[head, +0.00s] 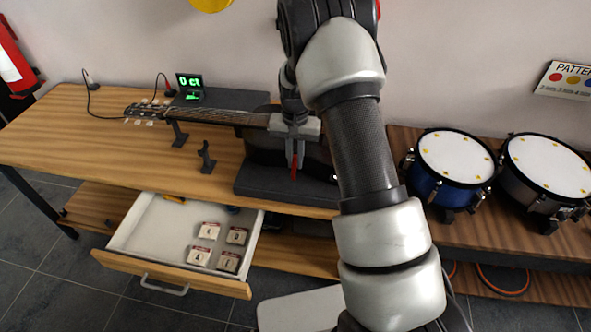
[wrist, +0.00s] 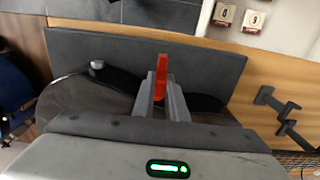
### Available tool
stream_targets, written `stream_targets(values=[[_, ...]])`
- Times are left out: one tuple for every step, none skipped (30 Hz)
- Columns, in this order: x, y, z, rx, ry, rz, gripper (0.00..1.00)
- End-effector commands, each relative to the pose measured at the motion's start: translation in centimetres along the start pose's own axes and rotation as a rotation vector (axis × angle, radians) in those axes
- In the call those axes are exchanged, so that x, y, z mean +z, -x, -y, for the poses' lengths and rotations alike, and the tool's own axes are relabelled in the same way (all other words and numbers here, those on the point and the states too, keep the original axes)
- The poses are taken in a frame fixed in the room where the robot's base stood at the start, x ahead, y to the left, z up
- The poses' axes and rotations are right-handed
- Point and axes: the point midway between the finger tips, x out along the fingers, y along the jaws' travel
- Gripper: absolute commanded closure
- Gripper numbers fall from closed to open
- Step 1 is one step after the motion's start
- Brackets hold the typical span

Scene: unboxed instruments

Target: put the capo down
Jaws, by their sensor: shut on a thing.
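My gripper (head: 294,155) is shut on a slim red thing, which I take to be the capo (head: 294,174). In the wrist view the capo (wrist: 161,68) sticks out past the two grey fingers (wrist: 163,92); the rest of it is hidden between them. The gripper points down over the body of the guitar (head: 262,148), near the front edge of the dark mat (head: 285,192). I cannot tell whether the capo touches anything. The guitar lies with its neck to the left, partly hidden by my arm.
A drawer (head: 135,222) stands open below the bench (head: 60,135), with several labelled boxes (head: 209,230) inside. A black stand (head: 206,155) rises left of the mat. A green display (head: 190,84) stands behind the neck. Drums (head: 453,157) sit at the right. The bench's left front is clear.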

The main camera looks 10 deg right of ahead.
Motion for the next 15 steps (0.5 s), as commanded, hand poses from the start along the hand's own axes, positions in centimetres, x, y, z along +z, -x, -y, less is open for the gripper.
stream_targets(values=[[0.0, -0.3, 0.0, 0.000, 0.000, -0.001, 1.00], [0.0, -0.4, 0.0, 0.000, 0.000, -0.001, 1.00], [0.0, -0.7, 0.0, 0.000, 0.000, 0.000, 1.00], [0.0, -0.9, 0.0, 0.000, 0.001, 0.000, 1.00], [0.0, -1.2, 0.0, 0.000, 0.001, 0.001, 1.00], [0.1, -1.8, 0.0, 0.001, 0.001, 0.002, 1.00], [0.1, -2.3, 0.0, 0.001, 0.001, 0.002, 1.00], [0.0, -2.8, 0.0, 0.001, 0.001, 0.002, 1.00], [0.1, -3.5, 0.0, 0.002, 0.002, 0.003, 1.00], [0.0, -3.9, 0.0, 0.001, 0.002, 0.002, 1.00], [0.0, -4.3, 0.0, 0.001, 0.002, 0.000, 1.00], [0.0, -4.7, 0.0, 0.001, 0.002, 0.000, 1.00], [0.0, -4.8, 0.0, 0.001, 0.002, 0.000, 1.00], [0.0, -4.8, 0.0, 0.000, 0.002, -0.001, 1.00], [0.0, -4.8, 0.0, 0.000, 0.002, -0.001, 1.00]])
